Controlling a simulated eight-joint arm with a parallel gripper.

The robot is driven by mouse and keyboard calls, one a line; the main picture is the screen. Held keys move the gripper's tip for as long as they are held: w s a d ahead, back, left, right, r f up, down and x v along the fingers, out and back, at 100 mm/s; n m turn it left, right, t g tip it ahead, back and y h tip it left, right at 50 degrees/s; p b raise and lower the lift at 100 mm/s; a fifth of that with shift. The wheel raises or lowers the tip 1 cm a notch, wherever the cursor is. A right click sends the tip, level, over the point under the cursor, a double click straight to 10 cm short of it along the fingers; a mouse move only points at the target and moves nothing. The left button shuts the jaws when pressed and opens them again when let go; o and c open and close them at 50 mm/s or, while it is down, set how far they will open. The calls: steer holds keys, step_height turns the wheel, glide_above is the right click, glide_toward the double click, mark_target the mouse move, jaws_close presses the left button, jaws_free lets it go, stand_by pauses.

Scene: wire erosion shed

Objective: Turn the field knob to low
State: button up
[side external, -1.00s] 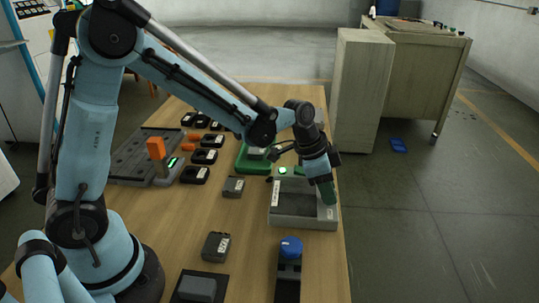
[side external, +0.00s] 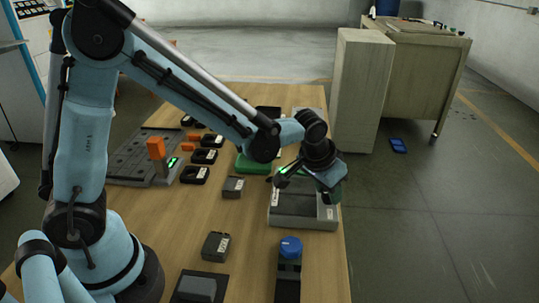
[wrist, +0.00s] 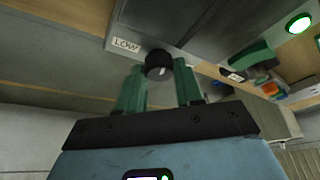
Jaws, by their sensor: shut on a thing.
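The field knob (wrist: 158,63) is small, round and black, with a pale mark on its face. It sits on the edge of a grey box (wrist: 190,20), beside a white label reading LOW (wrist: 126,45) in the wrist view. I cannot tell for sure which way the mark points. My gripper (wrist: 159,70) has a green finger on each side of the knob and is shut on it. In the side view the grey box (side external: 290,221) lies at the table's right edge. My gripper (side external: 332,193) is tilted over its right end, and the knob is hidden there.
A blue-capped device (side external: 290,247) stands in front of the box. A small dark block (side external: 233,186) lies to its left and a green-based item (side external: 250,162) behind. A pale cabinet (side external: 360,90) stands beyond the table's right edge. Bare wood lies left of the box.

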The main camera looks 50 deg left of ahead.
steer(key=shift+s, duration=0.1)
stand_by(0.4)
steer(key=o, duration=0.8)
steer(key=shift+c, duration=0.2)
steer(key=v, duration=1.2)
steer(key=shift+o, duration=0.5)
steer(key=shift+r, duration=0.1)
